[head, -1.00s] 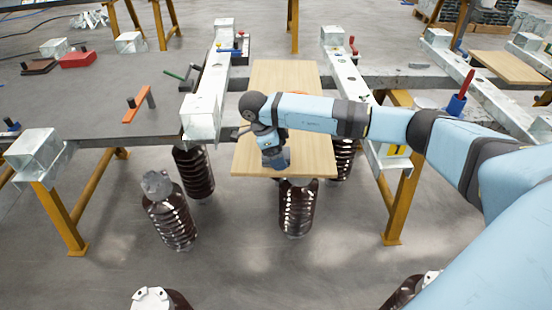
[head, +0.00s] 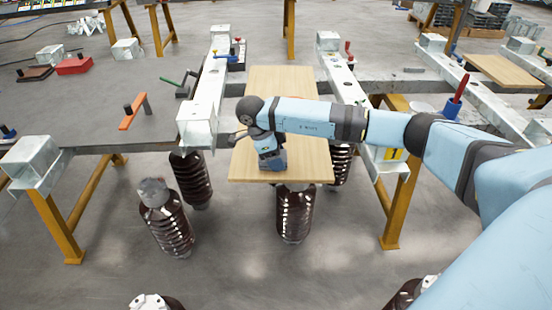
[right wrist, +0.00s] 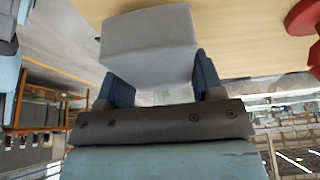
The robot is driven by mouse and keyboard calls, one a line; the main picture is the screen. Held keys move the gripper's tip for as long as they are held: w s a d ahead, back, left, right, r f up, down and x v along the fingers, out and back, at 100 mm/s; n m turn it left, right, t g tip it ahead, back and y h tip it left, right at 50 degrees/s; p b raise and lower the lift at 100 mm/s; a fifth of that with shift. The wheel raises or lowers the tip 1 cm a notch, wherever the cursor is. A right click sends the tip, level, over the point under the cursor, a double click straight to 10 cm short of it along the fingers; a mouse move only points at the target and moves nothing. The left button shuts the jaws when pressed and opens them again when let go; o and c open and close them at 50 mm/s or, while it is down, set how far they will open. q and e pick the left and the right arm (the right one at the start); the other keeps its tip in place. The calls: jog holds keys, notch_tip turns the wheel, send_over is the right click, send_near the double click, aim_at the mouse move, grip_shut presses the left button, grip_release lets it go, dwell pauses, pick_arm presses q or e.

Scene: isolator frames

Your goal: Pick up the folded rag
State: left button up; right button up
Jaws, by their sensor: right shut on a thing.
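The folded rag (right wrist: 150,45) is a grey, thick folded piece in the right wrist view. It sits between the two dark blue fingers of my right gripper (right wrist: 160,80), which is shut on it. In the head view my right gripper (head: 272,160) is over the near part of a light wooden board (head: 300,100). The rag is hidden or cannot be made out in the head view. The board also shows in the right wrist view (right wrist: 235,30), beyond the rag. My left gripper is not in view.
A red object (right wrist: 304,18) lies on the board near the rag. Metal beams (head: 208,100) and (head: 350,85) flank the board. Dark ribbed insulators (head: 295,215) stand below. A grey table (head: 90,110) with tools is at left.

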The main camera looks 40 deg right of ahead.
notch_tip(320, 180, up, 19)
jog(key=p, duration=0.4)
jog(key=shift+p, duration=0.35)
